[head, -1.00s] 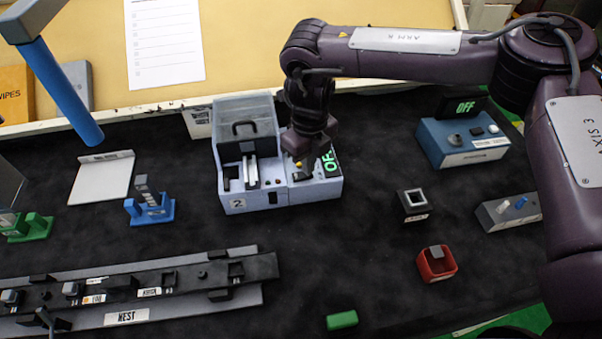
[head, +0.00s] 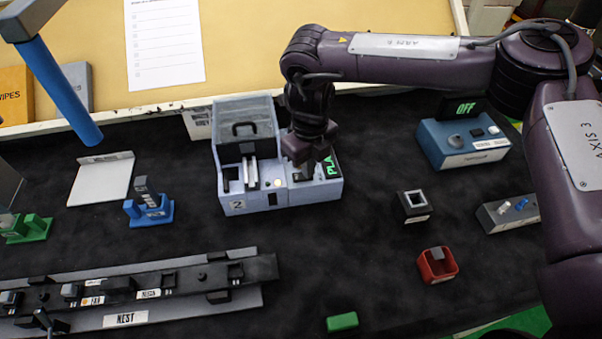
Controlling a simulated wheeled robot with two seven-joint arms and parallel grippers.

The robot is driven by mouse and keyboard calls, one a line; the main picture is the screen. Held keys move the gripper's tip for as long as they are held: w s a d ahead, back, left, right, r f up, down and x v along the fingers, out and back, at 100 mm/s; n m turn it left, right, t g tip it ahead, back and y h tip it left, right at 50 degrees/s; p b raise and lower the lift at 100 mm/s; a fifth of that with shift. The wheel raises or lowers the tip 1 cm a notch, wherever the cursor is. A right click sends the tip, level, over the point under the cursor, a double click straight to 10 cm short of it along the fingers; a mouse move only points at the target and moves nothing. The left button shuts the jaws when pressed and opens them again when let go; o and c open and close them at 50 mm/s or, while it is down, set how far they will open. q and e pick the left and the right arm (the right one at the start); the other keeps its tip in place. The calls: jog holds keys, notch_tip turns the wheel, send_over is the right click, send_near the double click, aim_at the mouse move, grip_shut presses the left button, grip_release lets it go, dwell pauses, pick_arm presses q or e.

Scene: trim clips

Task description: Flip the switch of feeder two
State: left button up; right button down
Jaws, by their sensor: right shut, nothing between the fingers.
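Feeder two (head: 237,207) is a pale grey-blue box marked "2" in the middle of the black mat. It has a clear lid with a dark handle on its left part and a small green-lit display (head: 331,167) on its right part. The display reads letters like "PLA", partly covered by my gripper. My right gripper (head: 299,170) points down over the right part of the feeder, its fingers shut and empty. The switch itself is hidden or too small to make out under the fingers. My left gripper is not in view.
A blue box with an "OFF" display (head: 465,108) stands at the right. A red cup (head: 437,265), a black square holder (head: 412,206) and a grey block with knobs (head: 508,212) lie in front of it. A nest rail (head: 140,290) runs at the lower left.

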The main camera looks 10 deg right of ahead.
jog(key=shift+r+p, duration=2.4)
jog(key=shift+r, duration=1)
jog(key=shift+f, duration=0.1)
